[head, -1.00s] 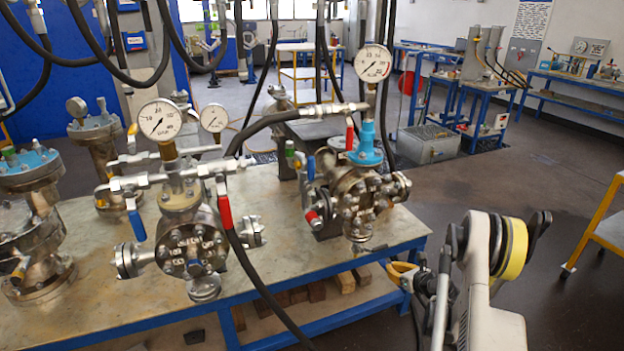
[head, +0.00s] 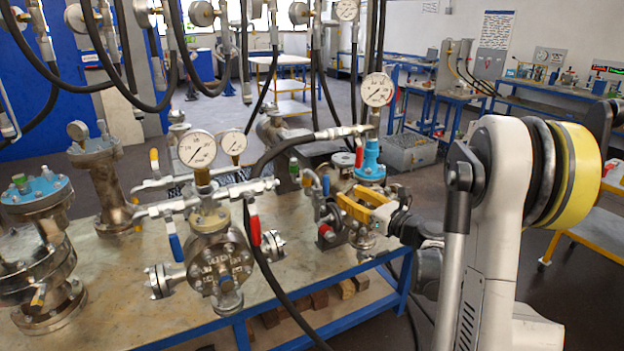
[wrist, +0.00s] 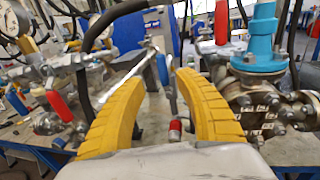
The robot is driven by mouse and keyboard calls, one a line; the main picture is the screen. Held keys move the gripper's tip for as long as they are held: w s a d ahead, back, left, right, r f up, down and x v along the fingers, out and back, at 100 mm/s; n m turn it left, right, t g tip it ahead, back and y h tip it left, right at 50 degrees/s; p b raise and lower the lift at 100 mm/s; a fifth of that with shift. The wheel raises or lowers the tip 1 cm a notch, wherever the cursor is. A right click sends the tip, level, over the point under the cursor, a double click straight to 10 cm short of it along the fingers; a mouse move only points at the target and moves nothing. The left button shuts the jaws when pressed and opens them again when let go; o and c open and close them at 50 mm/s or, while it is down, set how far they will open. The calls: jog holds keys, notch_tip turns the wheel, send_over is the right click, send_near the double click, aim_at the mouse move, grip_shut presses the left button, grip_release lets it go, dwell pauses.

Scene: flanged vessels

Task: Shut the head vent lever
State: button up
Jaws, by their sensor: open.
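The right vessel has a blue head (head: 369,168) and a pressure gauge (head: 377,90). A red-handled lever (head: 359,157) stands upright beside the blue head; it also shows in the wrist view (wrist: 221,22). A blue-handled lever (head: 326,185) is on this vessel's left side. My gripper (head: 340,199) is open, with its yellow fingers in front of this vessel. In the wrist view, the blue lever (wrist: 162,70) appears upright between the open fingertips, seemingly beyond them; contact cannot be told. A red-tipped fitting (wrist: 175,130) shows lower between the fingers. Which lever is the head vent is not marked.
The front vessel (head: 218,262) stands to the left with a red lever (head: 254,230) and a blue lever (head: 175,246). A black hose (head: 268,275) hangs before the bench (head: 120,320). More hoses and gauges hang above. Floor to the right is mostly clear.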

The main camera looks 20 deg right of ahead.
aim_at(328, 182)
jog(key=b+x, duration=0.2)
jog(key=x, duration=0.8)
jog(key=shift+w, duration=0.35)
grip_shut()
